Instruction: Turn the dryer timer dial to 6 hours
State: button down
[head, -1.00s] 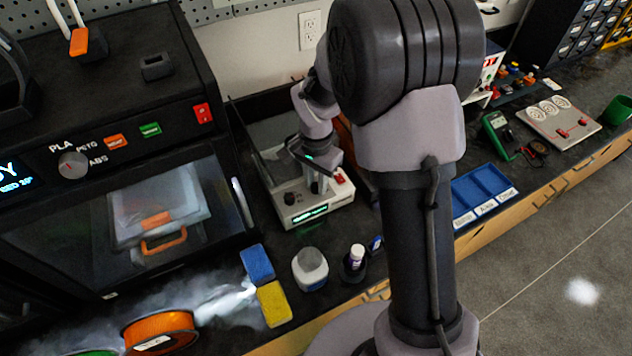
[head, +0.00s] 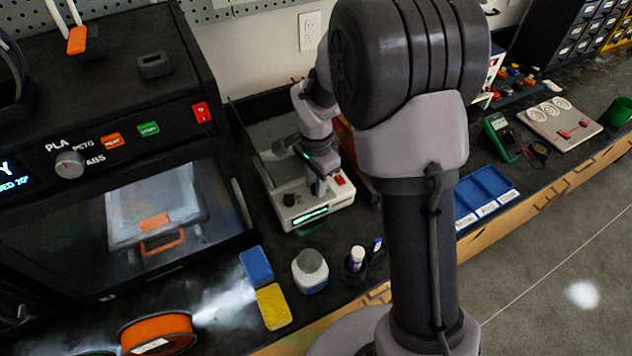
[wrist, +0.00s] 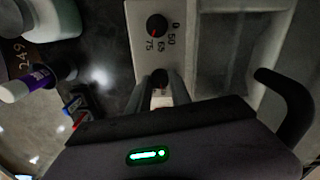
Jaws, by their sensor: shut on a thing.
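The dryer is a pale box (head: 325,210) on the counter in the head view, with a green-lit display and a red switch (head: 338,181) on its front. A dark temperature dial (wrist: 157,27) with a red mark shows in the wrist view, ringed by 0, 50, 65 and 75; it is apart from my gripper. My gripper (wrist: 161,88) points at the panel, its two fingers shut on a second dark dial, the timer dial (wrist: 160,77). The fingers cover most of this dial, and its hour marks are hidden. In the head view my gripper (head: 318,186) stands over the panel between the knob and switch.
A printer cabinet (head: 120,110) stands close on the left. A white-and-grey jar (head: 310,270), a small bottle (head: 356,258) and blue and yellow sponges sit in front of the dryer. A blue tray (head: 485,198) lies to the right.

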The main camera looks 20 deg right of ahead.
jog(key=c, duration=1.2)
grip_release()
jog(key=shift+o, duration=0.2)
notch_tip(320, 180, up, 18)
jog(key=p, duration=0.7)
jog(key=shift+f, duration=0.25)
jog(key=s+a+r+n+t, duration=0.1)
jog(key=s+r+n+t, duration=0.1)
jog(key=s, duration=0.5)
jog(key=s+a+r+n+t+y+b, duration=0.1)
jog(key=s+r+n+t, duration=0.1)
jog(key=s+r+n, duration=0.2)
jog(key=s+a+r+n+t+y, duration=0.1)
jog(key=s+a+r+n, duration=0.1)
jog(key=s, duration=0.8)
jog(key=shift+s+r+n+t+b, duration=0.3)
jog(key=shift+s+r+n+t, duration=0.15)
jog(key=shift+n, duration=0.25)
